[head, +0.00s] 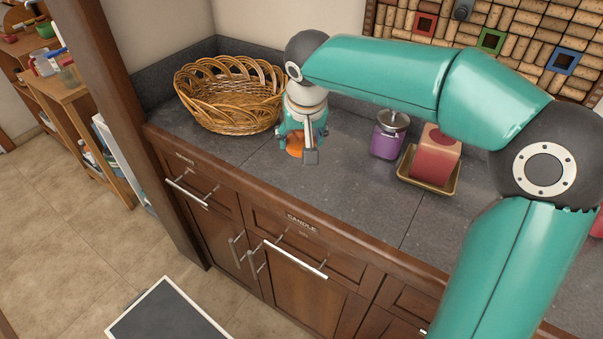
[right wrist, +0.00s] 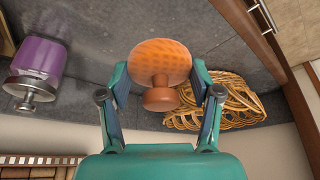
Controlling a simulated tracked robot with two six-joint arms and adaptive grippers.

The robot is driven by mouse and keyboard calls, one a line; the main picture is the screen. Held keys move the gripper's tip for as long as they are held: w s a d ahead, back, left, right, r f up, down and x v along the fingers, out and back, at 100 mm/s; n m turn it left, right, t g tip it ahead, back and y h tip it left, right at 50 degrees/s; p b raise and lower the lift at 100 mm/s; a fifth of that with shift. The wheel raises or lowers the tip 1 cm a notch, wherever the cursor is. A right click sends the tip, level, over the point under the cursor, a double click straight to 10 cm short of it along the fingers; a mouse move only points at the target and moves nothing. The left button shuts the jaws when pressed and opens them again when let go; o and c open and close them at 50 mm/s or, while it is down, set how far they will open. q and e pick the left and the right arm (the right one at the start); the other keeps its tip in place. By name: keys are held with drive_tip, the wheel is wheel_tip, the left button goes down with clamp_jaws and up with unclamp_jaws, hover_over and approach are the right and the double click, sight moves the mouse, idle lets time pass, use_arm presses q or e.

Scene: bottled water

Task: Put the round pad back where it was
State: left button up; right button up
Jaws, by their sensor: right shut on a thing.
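The round pad (head: 294,146) is orange and partly hidden by my right gripper (head: 303,142) in the head view. It is low over the grey counter, just right of the wicker basket; I cannot tell if it touches the counter. In the right wrist view, the pad (right wrist: 160,58) shows its patterned orange face and a brownish round knob (right wrist: 161,98). My right gripper (right wrist: 160,88) is shut on it, one finger on each side. My left gripper is not in view.
The wicker basket (head: 228,97) stands at the back left of the counter (head: 345,195). A purple jar (head: 386,142) and a red block candle (head: 436,152) on a gold tray (head: 420,183) stand to the right. The counter's front middle is clear.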

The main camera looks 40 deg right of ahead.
sight(300, 179)
wheel_tip(300, 179, down, 10)
drive_tip(key=shift+f, duration=0.15)
idle(0.3)
drive_tip(key=shift+f+b, duration=0.1)
drive_tip(key=shift+b, duration=0.3)
drive_tip(key=o, duration=1.2)
drive_tip(key=shift+o, duration=0.2)
drive_tip(key=v, duration=1.2)
drive_tip(key=shift+s, duration=0.15)
